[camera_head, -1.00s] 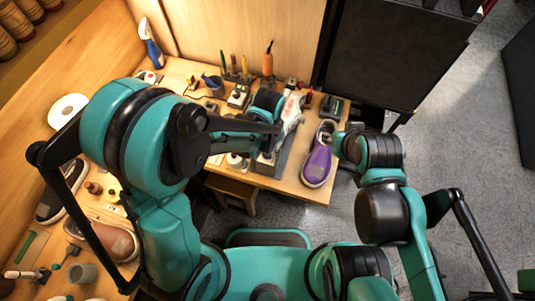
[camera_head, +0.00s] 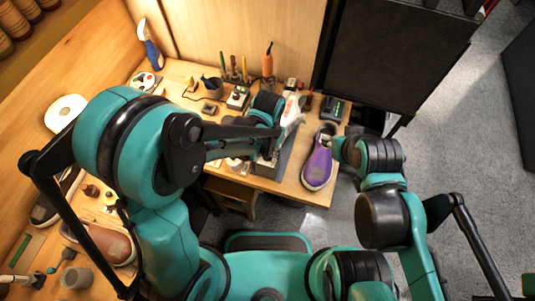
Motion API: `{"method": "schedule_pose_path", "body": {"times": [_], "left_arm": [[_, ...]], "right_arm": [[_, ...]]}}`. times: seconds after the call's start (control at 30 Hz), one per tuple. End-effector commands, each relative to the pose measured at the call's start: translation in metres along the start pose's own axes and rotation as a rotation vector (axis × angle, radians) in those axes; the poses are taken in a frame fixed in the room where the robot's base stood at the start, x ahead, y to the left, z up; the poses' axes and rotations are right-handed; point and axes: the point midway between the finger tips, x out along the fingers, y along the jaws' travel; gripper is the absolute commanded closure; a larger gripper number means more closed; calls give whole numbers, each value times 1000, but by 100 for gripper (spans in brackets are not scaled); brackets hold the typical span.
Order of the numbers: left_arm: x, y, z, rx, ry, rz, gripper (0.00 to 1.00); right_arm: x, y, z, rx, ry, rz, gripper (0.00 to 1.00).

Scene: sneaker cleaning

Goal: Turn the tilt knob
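No tilt knob can be made out. A grey box-like device (camera_head: 270,175) stands on the far table's front edge, with a white and red sneaker (camera_head: 292,112) at its top. My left arm reaches across the table to this device. Its gripper (camera_head: 275,130) is at the device's left side, beside the sneaker, and its fingers are too small and hidden to read. A purple sneaker (camera_head: 318,165) lies on the table to the right of the device. My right gripper (camera_head: 336,147) is at that sneaker's right edge. Whether its fingers touch the sneaker cannot be told.
A blue and white spray bottle (camera_head: 150,45), an orange bottle (camera_head: 267,65), a dark cup (camera_head: 213,87) and small tools stand along the table's back. A black panel (camera_head: 395,50) stands behind right.

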Motion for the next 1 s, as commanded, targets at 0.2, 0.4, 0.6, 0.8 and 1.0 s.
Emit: {"method": "schedule_pose_path", "body": {"times": [0.2,0.4,0.6,0.8,1.0], "left_arm": [[0,0,0,-15,0,0,94],[1,0,0,-157,0,0,94],[0,0,0,-354,0,0,94],[0,0,0,-366,0,0,94],[1,0,0,-494,0,0,94]], "right_arm": [[0,0,0,0,0,0,64],[4,0,2,0,0,0,64],[6,0,4,0,0,0,64],[6,0,4,0,0,0,64],[8,0,6,0,0,0,64]]}}
